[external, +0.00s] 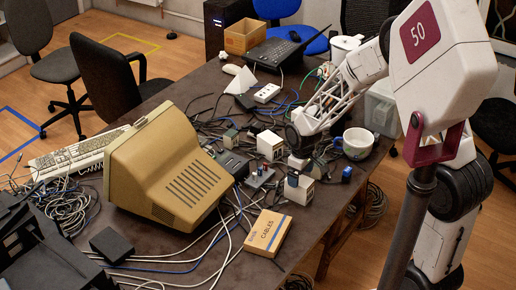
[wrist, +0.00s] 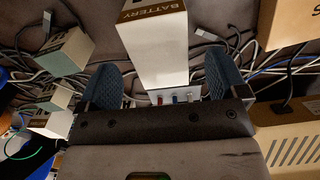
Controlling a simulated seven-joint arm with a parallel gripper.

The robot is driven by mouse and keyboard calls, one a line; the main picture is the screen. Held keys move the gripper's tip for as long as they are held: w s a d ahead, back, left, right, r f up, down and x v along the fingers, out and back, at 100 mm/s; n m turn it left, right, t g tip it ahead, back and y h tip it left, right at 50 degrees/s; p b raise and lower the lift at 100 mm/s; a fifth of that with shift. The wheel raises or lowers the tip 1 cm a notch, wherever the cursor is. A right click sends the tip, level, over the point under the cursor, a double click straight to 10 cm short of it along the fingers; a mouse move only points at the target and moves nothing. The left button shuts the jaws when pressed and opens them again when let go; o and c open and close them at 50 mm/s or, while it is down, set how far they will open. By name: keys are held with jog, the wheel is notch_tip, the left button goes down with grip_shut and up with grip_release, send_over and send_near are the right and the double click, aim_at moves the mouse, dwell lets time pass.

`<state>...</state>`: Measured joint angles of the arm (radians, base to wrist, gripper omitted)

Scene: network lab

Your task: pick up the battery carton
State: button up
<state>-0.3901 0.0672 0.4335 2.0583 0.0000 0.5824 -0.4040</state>
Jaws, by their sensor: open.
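The battery carton (wrist: 158,48) is a white box with a brown band lettered BATTERY. It shows in the upper middle of the wrist view, its top cut by the frame edge. My gripper (wrist: 163,82) is open, with one blue-grey pad on each side of the carton's lower part in the picture. Gaps show on both sides, and nothing is held. In the external view, the end of my arm reaches down over the middle of the table, but its fingers are hard to make out. Several small white cartons stand there, and I cannot tell which is the battery carton.
Small cartons (wrist: 65,52) stand at left in the wrist view. A cables carton (external: 266,234) lies near the front edge. A beige monitor (external: 172,170) stands at left, a white mug (external: 357,143) at right. Loose cables cover much of the table (external: 205,85).

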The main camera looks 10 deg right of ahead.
aim_at(300, 180)
jog(key=shift+f, duration=2.5)
jog(key=c, duration=1.1)
